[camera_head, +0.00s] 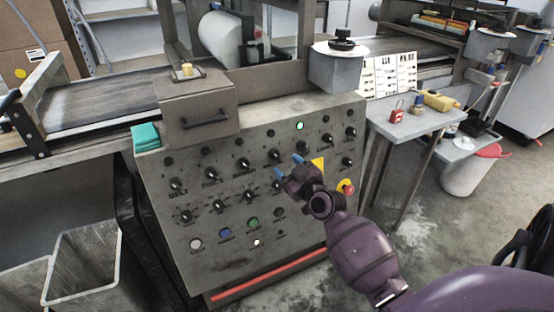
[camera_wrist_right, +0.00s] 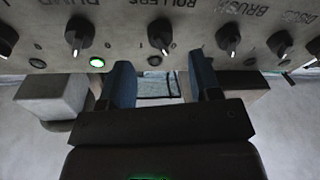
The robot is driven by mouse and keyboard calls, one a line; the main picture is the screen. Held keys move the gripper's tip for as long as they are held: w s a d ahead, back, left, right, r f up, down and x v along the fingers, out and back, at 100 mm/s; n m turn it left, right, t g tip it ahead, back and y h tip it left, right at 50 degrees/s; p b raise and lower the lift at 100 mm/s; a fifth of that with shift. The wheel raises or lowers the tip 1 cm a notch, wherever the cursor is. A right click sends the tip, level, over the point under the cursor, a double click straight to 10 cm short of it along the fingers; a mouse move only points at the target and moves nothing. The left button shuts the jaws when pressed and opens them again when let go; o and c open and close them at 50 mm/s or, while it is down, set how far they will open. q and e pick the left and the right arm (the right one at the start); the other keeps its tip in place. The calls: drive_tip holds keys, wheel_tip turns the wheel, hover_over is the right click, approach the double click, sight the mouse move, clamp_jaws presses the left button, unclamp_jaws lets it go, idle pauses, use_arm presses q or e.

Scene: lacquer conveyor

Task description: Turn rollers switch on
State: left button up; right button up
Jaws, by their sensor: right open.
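The rollers switch (camera_wrist_right: 160,38) is a black knob with a pale pointer mark, under the label ROLLERS in the right wrist view. In the head view it appears to be the knob (camera_head: 275,155) just beyond my gripper. The small lamp (camera_wrist_right: 154,60) beside it is dark. My right gripper (camera_head: 288,166) is open and empty in front of the panel. In the right wrist view its blue fingers (camera_wrist_right: 162,82) are spread to either side of the knob's line, apart from the knob. My left gripper is not in view.
The grey control panel (camera_head: 180,225) carries several similar knobs. The pump knob (camera_wrist_right: 79,36) sits close beside, with a lit green lamp (camera_wrist_right: 97,62). A red-and-yellow emergency stop (camera_head: 346,187) is right of my gripper. A side table (camera_head: 425,120) holds a red padlock (camera_head: 396,112).

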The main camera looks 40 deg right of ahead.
sight(278, 158)
drive_tip(key=w, duration=0.3)
drive_tip(key=shift+w+d+f, duration=0.15)
drive_tip(key=shift+w+d, duration=0.05)
drive_tip(key=shift+w+d+b, duration=0.1)
drive_tip(key=shift+w+b, duration=0.25)
drive_tip(key=shift+w, duration=0.5)
drive_tip(key=c, duration=0.9)
